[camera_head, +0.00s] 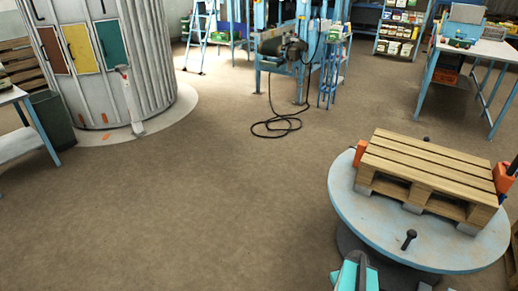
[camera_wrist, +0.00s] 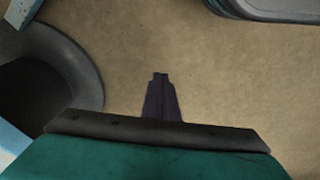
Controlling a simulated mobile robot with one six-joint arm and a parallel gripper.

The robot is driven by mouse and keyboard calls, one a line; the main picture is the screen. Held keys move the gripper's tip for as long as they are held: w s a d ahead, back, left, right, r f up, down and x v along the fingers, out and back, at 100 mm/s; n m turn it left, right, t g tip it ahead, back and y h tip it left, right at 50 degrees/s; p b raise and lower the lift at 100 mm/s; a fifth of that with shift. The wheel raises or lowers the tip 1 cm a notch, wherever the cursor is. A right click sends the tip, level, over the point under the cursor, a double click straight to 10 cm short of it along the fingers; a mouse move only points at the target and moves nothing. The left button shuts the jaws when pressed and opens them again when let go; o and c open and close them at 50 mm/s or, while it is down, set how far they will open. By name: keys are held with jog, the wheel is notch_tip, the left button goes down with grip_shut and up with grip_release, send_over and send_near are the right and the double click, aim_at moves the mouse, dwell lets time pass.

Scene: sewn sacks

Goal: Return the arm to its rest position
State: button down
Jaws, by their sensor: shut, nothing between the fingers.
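My gripper (camera_wrist: 160,78) shows in the wrist view as dark fingers pressed together, with nothing between them. It points over bare brown floor. In the head view, a teal and dark part of my arm (camera_head: 355,272) shows at the bottom edge, just in front of the round table; the fingertips cannot be made out there.
A round pale-blue table (camera_head: 345,192) with a wooden pallet (camera_head: 430,165) on it stands at the right. Orange blocks (camera_head: 360,152) sit at the pallet's ends. A black cable (camera_head: 275,128) lies on the floor near a machine (camera_head: 285,45). The floor at left centre is clear.

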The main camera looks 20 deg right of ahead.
jog(key=w+a+f+n+g+y, duration=0.1)
jog(key=w+a+f+n, duration=0.15)
jog(key=a, duration=0.85)
jog(key=w+a+f+n+g, duration=0.1)
jog(key=w+a+n, duration=0.15)
jog(key=a, duration=0.75)
jog(key=s+a+m+g+p, duration=0.1)
jog(key=s+a+m+g, duration=0.2)
jog(key=s+a, duration=0.7)
jog(key=a+g, duration=0.1)
jog(key=a, duration=0.2)
jog(key=shift+a+f+g+h, duration=0.2)
jog(key=shift+f+g+h, duration=0.1)
jog(key=shift+g, duration=0.1)
jog(key=shift+d, duration=0.1)
